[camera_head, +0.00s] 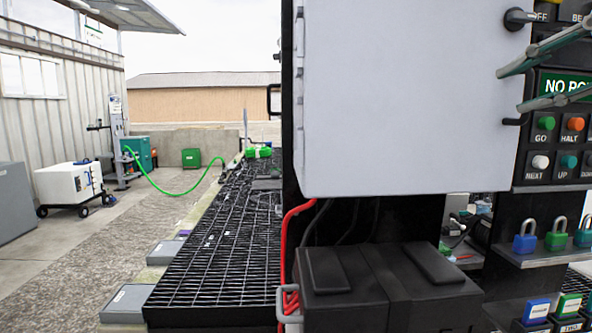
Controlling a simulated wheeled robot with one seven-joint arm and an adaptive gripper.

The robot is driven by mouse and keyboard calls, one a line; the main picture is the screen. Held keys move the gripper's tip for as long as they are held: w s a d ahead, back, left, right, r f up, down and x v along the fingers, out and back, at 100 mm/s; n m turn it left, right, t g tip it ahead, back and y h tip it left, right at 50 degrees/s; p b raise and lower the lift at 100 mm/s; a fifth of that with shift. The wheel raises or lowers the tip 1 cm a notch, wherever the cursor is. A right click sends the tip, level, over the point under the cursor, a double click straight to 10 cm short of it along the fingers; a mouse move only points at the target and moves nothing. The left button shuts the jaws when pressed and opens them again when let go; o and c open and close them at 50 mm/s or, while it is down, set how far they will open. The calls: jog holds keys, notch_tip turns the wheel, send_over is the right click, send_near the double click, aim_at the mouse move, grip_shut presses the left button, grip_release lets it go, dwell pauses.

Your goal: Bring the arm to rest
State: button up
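Two grey-green bars, an upper one (545,50) and a lower one (556,99), reach in from the right edge in front of a control panel. I cannot tell what they belong to.
A large white cabinet (400,95) stands close ahead, above a black box (385,285) with red cables beside it. Buttons and padlocks (525,240) are at the right. A black grating walkway (215,245) runs back on the left. A white wheeled unit (72,187) stands on open pavement further left.

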jog(key=s+a+f+n+g+p, duration=0.2)
jog(key=s+a+f+n+g, duration=0.1)
jog(key=a+f, duration=0.3)
jog(key=s+a+f+n+g+p, duration=0.1)
jog(key=s+a+f+n+g, duration=0.2)
jog(key=f, duration=0.5)
jog(key=s+a+f+n+g+h+p, duration=0.2)
jog(key=s+f+n, duration=0.4)
jog(key=s+f, duration=0.6)
jog(key=shift+a+f+n+g+h+p, duration=0.2)
jog(key=shift+a+n+g+h+p, duration=0.15)
jog(key=shift+a+g, duration=0.3)
